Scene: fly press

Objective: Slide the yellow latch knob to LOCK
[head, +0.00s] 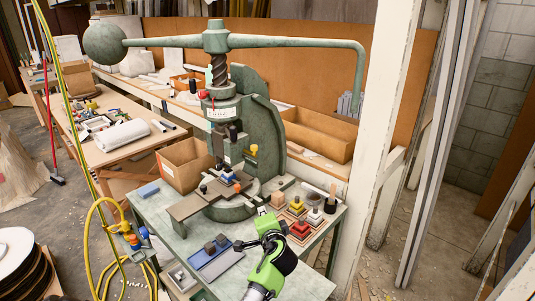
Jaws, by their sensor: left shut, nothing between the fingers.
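The yellow latch knob (254,148) is a small yellow piece on the front of the green fly press (262,125), to the right of the screw and ram. Its markings are too small to read, so I cannot tell which position it is in. My left gripper (241,245) is low at the front of the press table, well below the knob and apart from it. It is shut and empty, its dark fingers pointing left near a grey plate. My right gripper is not in view.
A cardboard box (186,163) stands behind left. The press's long handle (300,41) spans overhead. A white post (388,110) stands right.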

